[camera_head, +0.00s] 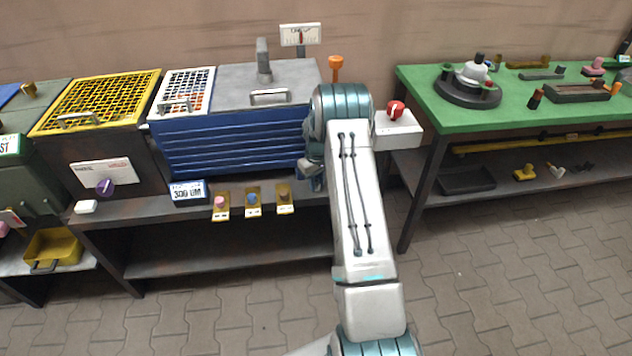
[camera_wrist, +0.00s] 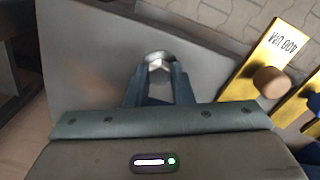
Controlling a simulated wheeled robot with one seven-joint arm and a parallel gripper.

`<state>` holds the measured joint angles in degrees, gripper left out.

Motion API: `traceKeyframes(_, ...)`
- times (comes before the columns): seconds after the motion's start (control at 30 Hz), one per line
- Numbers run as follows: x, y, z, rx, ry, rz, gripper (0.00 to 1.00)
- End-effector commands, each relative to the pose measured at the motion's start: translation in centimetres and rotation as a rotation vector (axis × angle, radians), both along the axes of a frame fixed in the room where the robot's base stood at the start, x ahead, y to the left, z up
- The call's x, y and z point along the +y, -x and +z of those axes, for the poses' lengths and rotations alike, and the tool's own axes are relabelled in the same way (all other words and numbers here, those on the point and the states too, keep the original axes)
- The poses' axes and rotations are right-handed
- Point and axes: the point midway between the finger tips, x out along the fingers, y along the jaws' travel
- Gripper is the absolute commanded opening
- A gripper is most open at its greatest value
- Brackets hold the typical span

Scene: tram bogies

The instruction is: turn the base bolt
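The base bolt (camera_wrist: 158,65) shows in the wrist view as a silver hex head on a round seat in a grey surface. My gripper (camera_wrist: 159,74) has its two blue-grey fingers on either side of the bolt head, with their tips close to it. I cannot tell whether the fingers press on the bolt or stand slightly apart from it. In the head view, the end of my arm is at the right end of the bench with the blue cabinet. My arm hides the bolt and most of my gripper there.
A brass plate marked 400 UM (camera_wrist: 262,66) with a brown knob (camera_wrist: 271,82) lies right of the bolt. In the head view, the blue cabinet (camera_head: 230,143) is left of my arm. A white box with a red knob (camera_head: 396,110) and a green table (camera_head: 540,112) stand right.

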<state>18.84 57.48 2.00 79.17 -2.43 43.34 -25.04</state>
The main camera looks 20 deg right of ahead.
Motion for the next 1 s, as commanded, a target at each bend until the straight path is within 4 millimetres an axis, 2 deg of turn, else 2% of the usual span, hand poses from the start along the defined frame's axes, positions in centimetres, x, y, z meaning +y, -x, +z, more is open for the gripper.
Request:
traceKeyframes(0.23,-0.02,-0.01,-0.20,0.000,0.002,-0.059,0.00)
traceKeyframes(0.5,0.04,0.00,-0.21,0.000,0.001,-0.343,0.00)
traceKeyframes(0.63,0.06,0.01,-0.08,0.001,0.001,-0.432,0.00)
traceKeyframes(1.0,0.12,0.03,0.02,0.002,0.000,-0.463,0.00)
